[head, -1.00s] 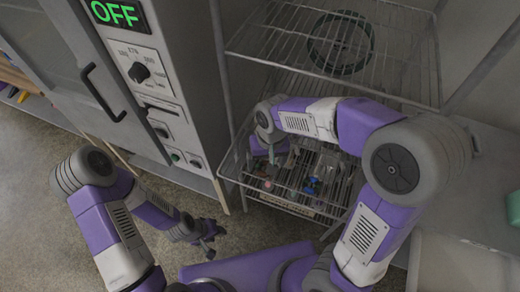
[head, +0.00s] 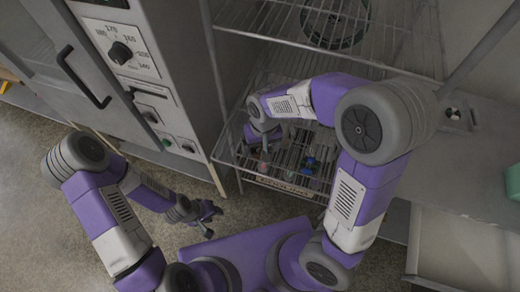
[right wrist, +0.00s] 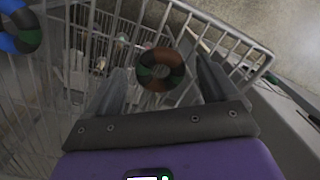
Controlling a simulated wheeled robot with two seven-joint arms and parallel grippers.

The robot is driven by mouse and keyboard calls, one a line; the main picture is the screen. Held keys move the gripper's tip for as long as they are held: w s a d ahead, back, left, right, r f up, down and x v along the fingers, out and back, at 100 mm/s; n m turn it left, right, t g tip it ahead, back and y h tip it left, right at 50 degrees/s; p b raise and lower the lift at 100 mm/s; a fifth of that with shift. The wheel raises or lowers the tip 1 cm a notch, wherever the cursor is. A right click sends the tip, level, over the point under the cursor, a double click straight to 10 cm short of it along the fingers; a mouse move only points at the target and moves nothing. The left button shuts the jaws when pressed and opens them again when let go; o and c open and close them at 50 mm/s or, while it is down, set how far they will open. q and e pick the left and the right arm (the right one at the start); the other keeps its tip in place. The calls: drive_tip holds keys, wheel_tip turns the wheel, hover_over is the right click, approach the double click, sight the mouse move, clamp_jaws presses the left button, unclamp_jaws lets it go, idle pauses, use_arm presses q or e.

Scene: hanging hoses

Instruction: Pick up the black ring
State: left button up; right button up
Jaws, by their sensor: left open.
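A small dark ring (right wrist: 160,69) with brown and green patches shows in the right wrist view, between the fingers and beyond them, over the wire basket. My right gripper (right wrist: 161,88) is open, its two grey fingers apart on either side of the ring; I see no contact. In the head view my right gripper (head: 265,148) is low inside the lower wire basket (head: 230,160), and its fingertips are hard to make out. My left gripper (head: 208,220) is open and empty over the floor, left of the basket.
A blue and black ring (right wrist: 20,27) shows at the upper left of the right wrist view. A large dark coil (head: 335,22) lies on the upper wire shelf (head: 270,42). A grey cabinet (head: 165,70) stands left of the basket. Small coloured items lie in the basket.

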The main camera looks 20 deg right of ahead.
drive_tip(key=c, duration=1.1)
wheel_tip(320, 180, up, 10)
drive_tip(key=p, duration=0.3)
